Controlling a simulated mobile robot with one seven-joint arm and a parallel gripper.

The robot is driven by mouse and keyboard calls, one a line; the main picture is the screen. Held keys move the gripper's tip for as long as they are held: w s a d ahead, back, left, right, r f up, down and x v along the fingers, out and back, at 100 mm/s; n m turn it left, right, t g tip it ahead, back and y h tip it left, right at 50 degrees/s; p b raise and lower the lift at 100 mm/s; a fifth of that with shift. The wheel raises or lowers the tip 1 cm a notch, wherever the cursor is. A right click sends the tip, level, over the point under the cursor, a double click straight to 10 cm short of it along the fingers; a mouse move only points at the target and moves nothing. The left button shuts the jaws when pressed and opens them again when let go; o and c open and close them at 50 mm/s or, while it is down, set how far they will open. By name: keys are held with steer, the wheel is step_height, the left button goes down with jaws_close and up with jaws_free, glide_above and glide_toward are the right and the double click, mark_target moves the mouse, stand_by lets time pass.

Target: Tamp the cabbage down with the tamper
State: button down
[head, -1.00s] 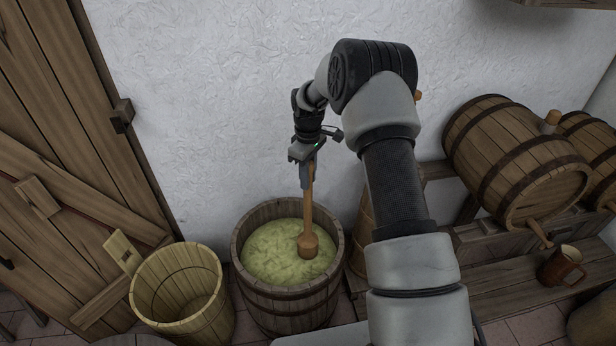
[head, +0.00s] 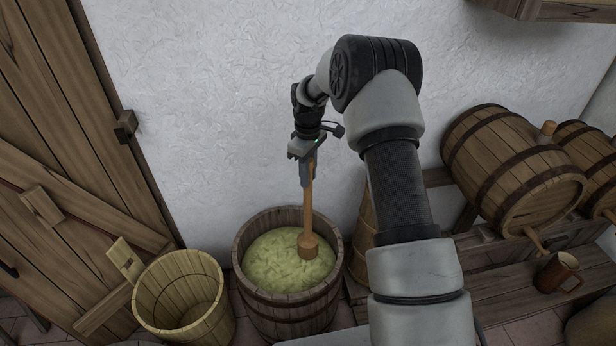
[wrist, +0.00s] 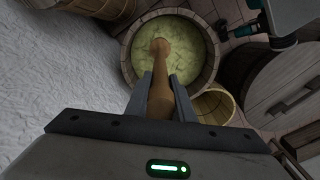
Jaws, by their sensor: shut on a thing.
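My gripper (head: 307,172) is shut on the handle of the wooden tamper (head: 309,215) and holds it upright, head down. The tamper's wide head (head: 308,246) is over the right part of the tub and appears to touch the pale green cabbage (head: 270,265); any small gap cannot be told. The cabbage fills the dark wooden tub (head: 285,310) to a little below its rim. In the wrist view the tamper (wrist: 160,92) runs from between the fingers (wrist: 160,100) towards the cabbage (wrist: 185,65) in the tub.
An empty light wooden bucket (head: 181,297) stands close at the tub's left. A wooden door (head: 60,150) is at the left and a white wall (head: 220,100) behind. Barrels (head: 513,168) lie on a rack at the right, with a brown mug (head: 557,271) on the bench below.

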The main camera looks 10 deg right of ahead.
steer(key=w+a+f+b, duration=0.2)
steer(key=a, duration=0.4)
steer(key=w+a+f+b, duration=0.2)
steer(key=w+a+f, duration=0.1)
steer(key=a, duration=0.3)
steer(key=shift+w+a, duration=0.25)
steer(key=shift+w, duration=0.1)
steer(key=shift+f, duration=0.3)
stand_by(0.3)
steer(key=shift+f+b, duration=0.4)
steer(key=shift+f, duration=0.2)
